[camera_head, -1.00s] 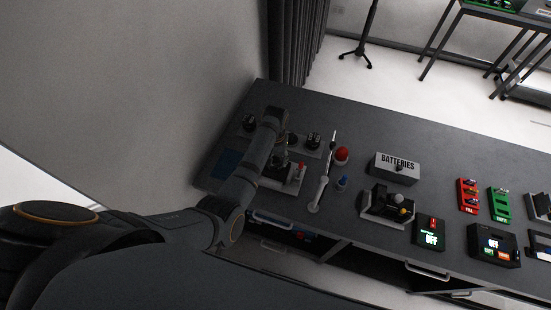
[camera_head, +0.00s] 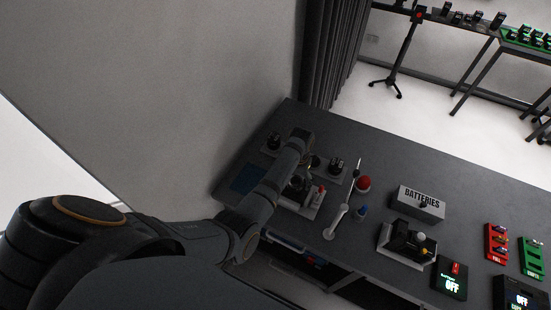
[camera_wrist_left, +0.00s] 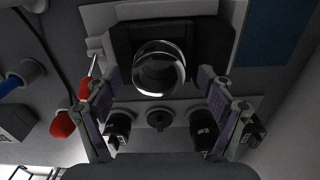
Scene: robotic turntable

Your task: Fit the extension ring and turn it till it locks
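In the left wrist view my left gripper (camera_wrist_left: 158,80) is open, one finger at each side of a shiny round ring or barrel (camera_wrist_left: 158,68). Gaps show between it and both fingers. It sits at a dark block (camera_wrist_left: 211,48) on a light base plate (camera_wrist_left: 98,17). I cannot tell whether it is the extension ring or the part that takes it. Two black cylinders (camera_wrist_left: 118,127) (camera_wrist_left: 203,130) stand near the fingers, with a small dark round part (camera_wrist_left: 158,119) between them. In the head view my left arm covers much of this station, and the fingers are hard to make out. My right gripper is not in view.
A BATTERIES box (camera_head: 418,203) is farther right. A blue pad (camera_head: 247,178) lies left; a wall rises beyond it.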

